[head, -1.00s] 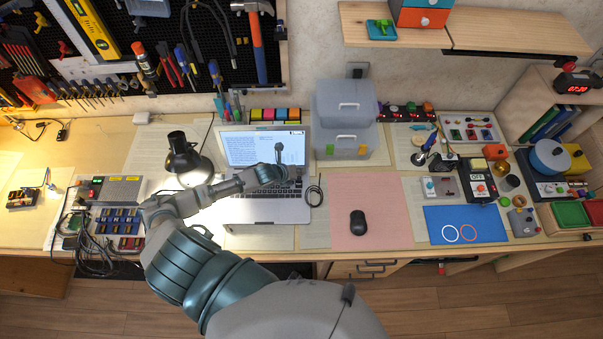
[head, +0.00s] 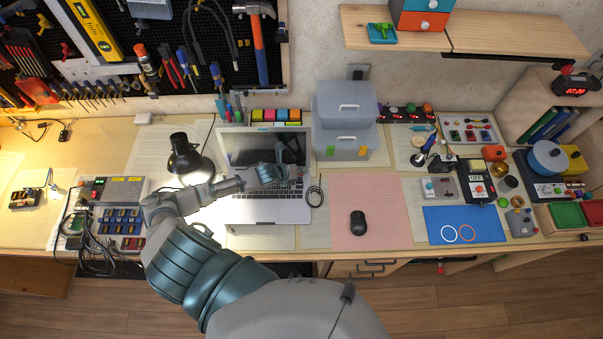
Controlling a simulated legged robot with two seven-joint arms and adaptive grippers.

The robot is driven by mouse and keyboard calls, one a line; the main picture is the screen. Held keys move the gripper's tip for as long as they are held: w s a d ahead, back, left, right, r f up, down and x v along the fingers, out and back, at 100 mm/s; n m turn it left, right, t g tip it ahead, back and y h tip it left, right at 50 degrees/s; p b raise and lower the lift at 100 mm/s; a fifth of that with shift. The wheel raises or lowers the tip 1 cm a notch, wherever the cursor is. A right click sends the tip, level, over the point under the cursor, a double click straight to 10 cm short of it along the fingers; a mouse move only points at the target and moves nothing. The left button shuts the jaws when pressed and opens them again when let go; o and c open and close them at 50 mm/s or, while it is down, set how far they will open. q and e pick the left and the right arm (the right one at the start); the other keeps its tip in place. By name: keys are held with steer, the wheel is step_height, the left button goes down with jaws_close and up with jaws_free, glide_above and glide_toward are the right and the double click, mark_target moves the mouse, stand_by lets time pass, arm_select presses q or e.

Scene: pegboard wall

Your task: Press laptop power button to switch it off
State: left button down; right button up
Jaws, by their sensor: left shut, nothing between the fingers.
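The open laptop (head: 265,211) stands on the workbench, left of the pink mat. Its screen (head: 238,147) is dark, with faint reflections. My left arm reaches in from the left and low over the keyboard. My left gripper (head: 290,172) is shut and empty, over the right side of the keyboard near the screen's lower right edge. The power button is hidden or too small to make out, and I cannot tell whether the fingers touch the keys. My right gripper is out of view.
A black mouse (head: 358,222) lies on the pink mat (head: 385,195). Clear storage boxes (head: 345,115) stand close right of the screen. A black desk lamp (head: 184,155) stands left of the laptop.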

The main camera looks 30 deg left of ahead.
mark_target(300, 175)
arm_select(q)
steer(key=shift+a+r, duration=0.1)
steer(key=shift+r, duration=0.15)
step_height(300, 175, up, 6)
steer(key=p, duration=0.5)
steer(key=shift+f+p, duration=0.25)
steer(key=shift+p, duration=0.1)
